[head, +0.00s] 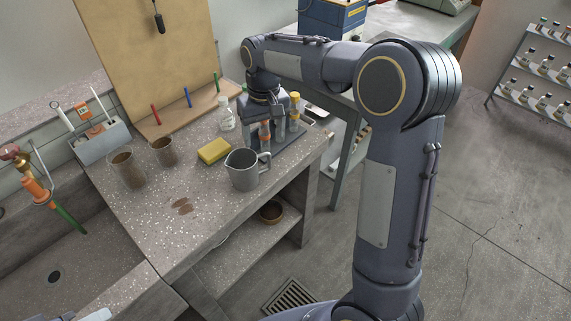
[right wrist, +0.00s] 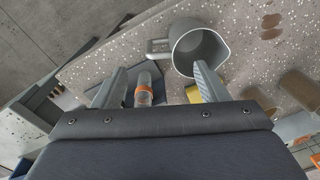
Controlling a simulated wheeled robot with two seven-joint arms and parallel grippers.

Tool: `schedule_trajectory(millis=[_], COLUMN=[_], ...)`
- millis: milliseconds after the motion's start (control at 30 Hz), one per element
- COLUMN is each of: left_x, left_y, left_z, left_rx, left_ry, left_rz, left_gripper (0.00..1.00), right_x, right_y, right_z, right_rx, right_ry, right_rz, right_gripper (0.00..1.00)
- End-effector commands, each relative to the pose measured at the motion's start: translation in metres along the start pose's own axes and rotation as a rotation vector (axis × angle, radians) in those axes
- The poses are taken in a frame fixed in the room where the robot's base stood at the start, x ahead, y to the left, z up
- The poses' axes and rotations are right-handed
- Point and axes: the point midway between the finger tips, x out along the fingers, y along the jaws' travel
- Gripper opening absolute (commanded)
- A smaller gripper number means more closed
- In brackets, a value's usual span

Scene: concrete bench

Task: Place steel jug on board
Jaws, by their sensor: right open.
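The steel jug (head: 243,170), a grey open-topped jug with a side handle, stands upright on the bench near its front edge. It also shows in the right wrist view (right wrist: 198,48), beyond my fingers. A dark flat board (head: 288,142) lies at the bench's right end, partly hidden by my right gripper and small bottles. My right gripper (head: 270,130) points down over this area, behind the jug and apart from it. In the right wrist view its fingers (right wrist: 158,80) are spread, with an orange-banded vial (right wrist: 144,90) seen between them. A pale part at the bottom left may be my left gripper (head: 95,315).
A yellow sponge (head: 214,151) lies beside the jug. A white bottle (head: 226,115) and a yellow-capped bottle (head: 295,105) stand near my right gripper. Two brown cups (head: 127,168) stand left. A tan upright panel (head: 150,50) rises behind. The bench's front left is clear except brown stains.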

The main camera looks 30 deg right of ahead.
Motion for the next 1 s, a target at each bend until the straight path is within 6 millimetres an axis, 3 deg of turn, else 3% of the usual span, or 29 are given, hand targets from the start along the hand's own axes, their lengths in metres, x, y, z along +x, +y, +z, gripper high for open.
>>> schedule_trajectory(millis=[167, 300, 500, 600, 767, 1000], left_x=[0.0, 0.0, 0.0, 0.0, 0.0, 0.0], left_y=[0.0, 0.0, 0.0, 0.0, 0.0, 0.0], left_z=[0.0, 0.0, 0.0, 0.0, 0.0, 0.0], left_rx=[0.0, 0.0, 0.0, 0.0, 0.0, 0.0], left_ry=[0.0, 0.0, 0.0, 0.0, 0.0, 0.0], left_rz=[0.0, 0.0, 0.0, 0.0, 0.0, 0.0], left_gripper=[0.36, 0.36, 0.36, 0.36, 0.36, 0.36], right_x=[-0.036, -0.053, -0.045, -0.032, -0.018, -0.015], right_y=[0.019, 0.024, 0.012, 0.004, -0.004, -0.005], right_z=[0.062, 0.134, 0.225, 0.255, 0.277, 0.28], right_rx=[0.035, 0.059, 0.089, 0.102, 0.113, 0.115], right_ry=[0.088, 0.192, 0.343, 0.398, 0.446, 0.453], right_rz=[-0.114, -0.213, -0.298, -0.315, -0.325, -0.327], right_gripper=[0.67, 0.67, 0.67, 0.67, 0.67, 0.67])
